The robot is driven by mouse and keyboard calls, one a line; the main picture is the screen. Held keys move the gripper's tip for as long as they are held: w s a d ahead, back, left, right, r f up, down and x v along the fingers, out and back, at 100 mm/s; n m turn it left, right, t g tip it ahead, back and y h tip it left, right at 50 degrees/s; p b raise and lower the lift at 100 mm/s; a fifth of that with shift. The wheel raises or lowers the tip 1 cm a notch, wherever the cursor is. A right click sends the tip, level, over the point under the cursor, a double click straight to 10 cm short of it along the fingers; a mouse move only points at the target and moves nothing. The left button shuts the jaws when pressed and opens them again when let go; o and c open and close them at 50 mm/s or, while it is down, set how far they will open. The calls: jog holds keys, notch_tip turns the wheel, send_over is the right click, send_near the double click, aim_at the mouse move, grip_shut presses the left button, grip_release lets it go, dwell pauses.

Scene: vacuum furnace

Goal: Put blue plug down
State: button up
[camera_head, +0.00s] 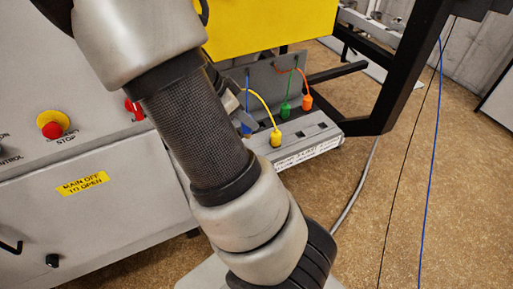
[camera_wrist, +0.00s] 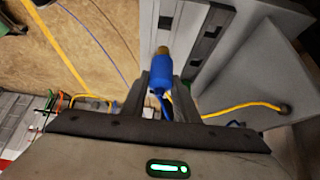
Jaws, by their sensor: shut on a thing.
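In the wrist view the blue plug (camera_wrist: 161,70) is held between the two dark fingers of my gripper (camera_wrist: 160,88). Its brownish tip points away from my gripper, close to the edge of a grey socket ledge (camera_wrist: 187,65). I cannot tell whether the tip touches anything. In the head view a small part of the blue plug (camera_head: 246,128) shows beside my arm, which hides most of it. The grey ledge (camera_head: 318,133) there carries a white label and dark slots. A blue cable (camera_head: 247,80) hangs behind it.
A yellow plug (camera_head: 276,138), a green plug (camera_head: 286,110) and an orange plug (camera_head: 307,103) stand on the ledge. A yellow cable (camera_wrist: 240,107) crosses close to my gripper. A black frame leg (camera_head: 385,95) is at the right. A red stop button (camera_head: 53,129) is on the left cabinet.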

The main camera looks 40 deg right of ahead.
notch_tip(320, 180, down, 10)
jog(key=shift+s+r, duration=0.1)
jog(key=shift+r, duration=0.05)
dwell(0.3)
jog(key=shift+f+b, duration=0.45)
jog(key=shift+b, duration=0.05)
jog(key=o, duration=1.1)
jog(key=shift+c, duration=0.2)
jog(key=shift+r, duration=0.15)
